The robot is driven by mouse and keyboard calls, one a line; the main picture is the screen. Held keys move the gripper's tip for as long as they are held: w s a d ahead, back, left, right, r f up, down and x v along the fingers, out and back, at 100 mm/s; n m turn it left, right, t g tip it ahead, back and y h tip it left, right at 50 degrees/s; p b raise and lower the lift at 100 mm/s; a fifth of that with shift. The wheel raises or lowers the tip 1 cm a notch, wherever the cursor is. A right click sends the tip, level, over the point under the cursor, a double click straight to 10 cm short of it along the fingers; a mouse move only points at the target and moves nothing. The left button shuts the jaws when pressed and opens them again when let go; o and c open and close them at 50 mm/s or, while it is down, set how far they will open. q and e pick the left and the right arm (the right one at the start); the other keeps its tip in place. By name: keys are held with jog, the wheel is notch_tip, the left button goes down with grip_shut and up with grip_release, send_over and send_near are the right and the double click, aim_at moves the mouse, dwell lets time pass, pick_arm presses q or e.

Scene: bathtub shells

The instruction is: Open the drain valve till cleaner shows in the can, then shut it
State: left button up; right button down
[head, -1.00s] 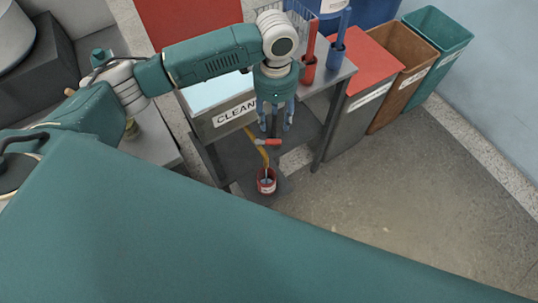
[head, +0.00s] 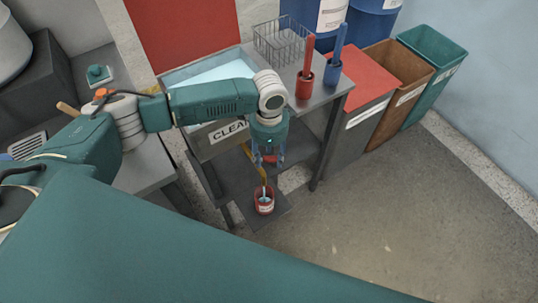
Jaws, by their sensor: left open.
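The cleaner tank (head: 195,143) holds pale blue liquid and has a partly hidden "CLEAN" label. A yellow drain pipe (head: 263,176) comes down from its front. The red valve handle (head: 270,158) shows between the fingers of my left gripper (head: 268,163). The gripper is open and points down around the handle; I cannot tell if a finger touches it. The small red can (head: 264,207) stands below the pipe's end. Something pale blue shows at its mouth; I cannot tell whether it is a stream or liquid inside. My right gripper is not in view.
The table beside the tank carries a wire basket (head: 281,40), a red holder (head: 304,84) and a blue holder (head: 332,72) with upright handles. Red-topped, brown (head: 400,65) and green (head: 433,55) bins stand at the right. The floor at right is clear.

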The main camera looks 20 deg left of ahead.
pick_arm(q)
jog(key=shift+f, duration=0.1)
grip_shut()
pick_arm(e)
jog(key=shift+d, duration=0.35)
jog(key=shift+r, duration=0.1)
pick_arm(q)
jog(key=shift+r+n+p, duration=0.2)
jog(key=shift+n+p, duration=0.1)
jog(key=shift+p, duration=0.3)
jog(key=n+p, duration=0.1)
jog(key=p, duration=0.1)
jog(key=w+n+p, duration=0.1)
jog(key=shift+a+r+n+p, duration=0.1)
jog(key=shift+a+n+p, duration=0.05)
jog(key=shift+n+p, duration=0.2)
jog(key=shift+w+a+f+n+p, duration=0.1)
jog(key=shift+w+a+n+p, duration=0.15)
jog(key=shift+n+p, duration=0.55)
jog(key=shift+w+a+f+n+p, duration=0.15)
jog(key=shift+w+n+p, duration=0.2)
jog(key=shift+n+p, duration=0.4)
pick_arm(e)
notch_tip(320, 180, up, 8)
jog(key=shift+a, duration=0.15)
